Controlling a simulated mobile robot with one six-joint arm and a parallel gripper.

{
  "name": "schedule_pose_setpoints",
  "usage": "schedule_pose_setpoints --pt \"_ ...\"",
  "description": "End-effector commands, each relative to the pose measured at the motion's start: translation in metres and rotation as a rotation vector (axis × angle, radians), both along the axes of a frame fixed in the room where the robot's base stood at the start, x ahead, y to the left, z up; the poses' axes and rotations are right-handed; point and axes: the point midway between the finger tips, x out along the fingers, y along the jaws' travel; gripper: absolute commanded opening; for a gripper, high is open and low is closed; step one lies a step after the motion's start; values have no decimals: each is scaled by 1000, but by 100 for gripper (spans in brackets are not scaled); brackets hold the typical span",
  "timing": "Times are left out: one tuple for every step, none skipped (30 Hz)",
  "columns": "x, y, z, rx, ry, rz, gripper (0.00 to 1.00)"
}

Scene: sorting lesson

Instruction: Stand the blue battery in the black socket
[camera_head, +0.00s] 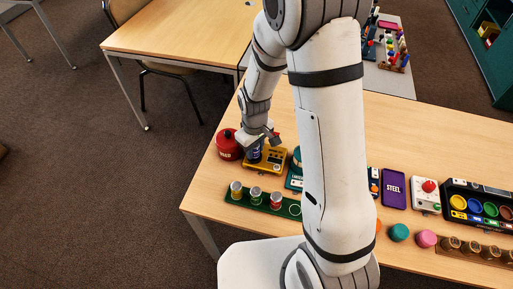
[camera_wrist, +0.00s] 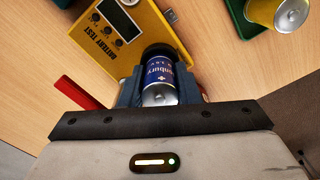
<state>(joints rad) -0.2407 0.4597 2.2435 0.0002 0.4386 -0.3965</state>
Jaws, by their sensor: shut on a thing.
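The blue battery (camera_wrist: 160,82) is between the fingers of my gripper (camera_wrist: 161,90) in the wrist view, with its silver end toward the camera. Its far end meets the dark round rim of the black socket (camera_wrist: 158,48) on the yellow battery tester (camera_wrist: 112,32). I cannot tell how far it sits in the socket. In the head view my gripper (camera_head: 266,139) is at the tester (camera_head: 274,162), and the dark blue battery (camera_head: 255,154) shows below it at the tester's left end.
A red round container (camera_head: 228,146) stands close left of the tester. A green tray (camera_head: 238,199) with several upright batteries lies in front. My arm hides part of the table's middle. A purple case marked STEEL (camera_head: 394,188) and other devices lie to the right.

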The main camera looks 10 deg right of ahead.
Motion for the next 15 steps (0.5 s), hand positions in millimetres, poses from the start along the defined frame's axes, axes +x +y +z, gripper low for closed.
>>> schedule_pose_setpoints --pt "0 0 -1 0 0 0 4" --pt "0 0 -2 0 0 0 4" --pt "0 0 -3 0 0 0 4" --pt "0 0 -3 0 0 0 4" --pt "0 0 -4 0 0 0 4" --pt "0 0 -5 0 0 0 4" --pt "0 0 -6 0 0 0 4" --pt "0 0 -6 0 0 1 4" --pt "0 0 -7 0 0 1 4" --pt "0 0 -8 0 0 1 4" --pt "0 0 -8 0 0 1 4" --pt "0 0 -9 0 0 1 4" --pt "0 0 -10 0 0 1 4" --pt "0 0 -9 0 0 1 31" --pt "0 0 -8 0 0 1 34"
